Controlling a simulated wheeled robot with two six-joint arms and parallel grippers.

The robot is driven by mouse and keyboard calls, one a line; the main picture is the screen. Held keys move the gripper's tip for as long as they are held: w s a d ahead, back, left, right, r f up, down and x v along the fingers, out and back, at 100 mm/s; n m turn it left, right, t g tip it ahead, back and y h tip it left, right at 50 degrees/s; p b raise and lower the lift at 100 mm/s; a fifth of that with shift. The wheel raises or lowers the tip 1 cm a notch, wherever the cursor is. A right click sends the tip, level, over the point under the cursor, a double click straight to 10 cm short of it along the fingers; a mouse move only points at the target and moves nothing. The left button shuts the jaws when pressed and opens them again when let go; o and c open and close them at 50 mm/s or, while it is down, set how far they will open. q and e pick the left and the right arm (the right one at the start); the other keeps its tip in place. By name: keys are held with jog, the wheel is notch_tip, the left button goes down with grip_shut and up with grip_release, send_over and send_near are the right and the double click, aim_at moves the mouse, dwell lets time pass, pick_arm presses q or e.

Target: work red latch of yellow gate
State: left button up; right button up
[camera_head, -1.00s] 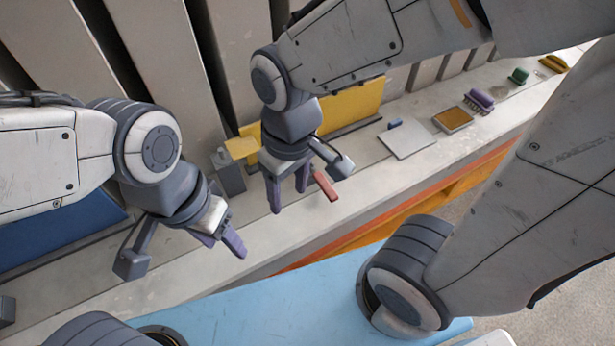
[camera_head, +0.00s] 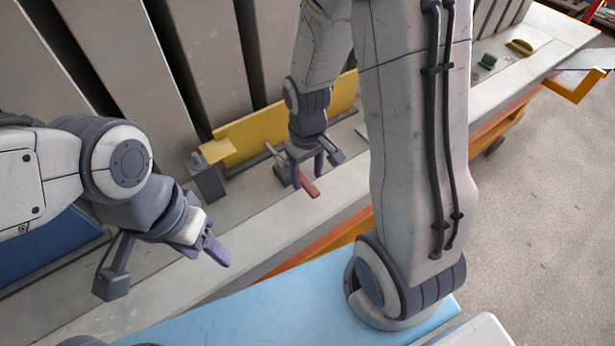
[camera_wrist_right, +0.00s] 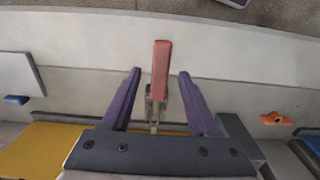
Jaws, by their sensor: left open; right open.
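The yellow gate (camera_head: 250,131) stands upright along the bench, partly hidden behind my right arm; part of it shows in the right wrist view (camera_wrist_right: 50,150). The red latch (camera_head: 310,187) sticks out in front of it. In the right wrist view the red latch handle (camera_wrist_right: 162,70) lies between the two fingers of my right gripper (camera_wrist_right: 158,75), with gaps on both sides. My right gripper (camera_head: 308,176) is open, pointing down at the latch. My left gripper (camera_head: 213,250) is open and empty, above the bench's front edge to the left.
A grey block (camera_head: 206,182) stands at the gate's left end. A blue panel (camera_head: 50,245) lies at the left. Green (camera_head: 487,61) and yellow (camera_head: 519,46) pieces sit at the bench's far right. An orange handle (camera_wrist_right: 274,118) shows in the right wrist view.

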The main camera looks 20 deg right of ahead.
jog(key=shift+f, duration=0.8)
grip_shut()
dwell(0.9)
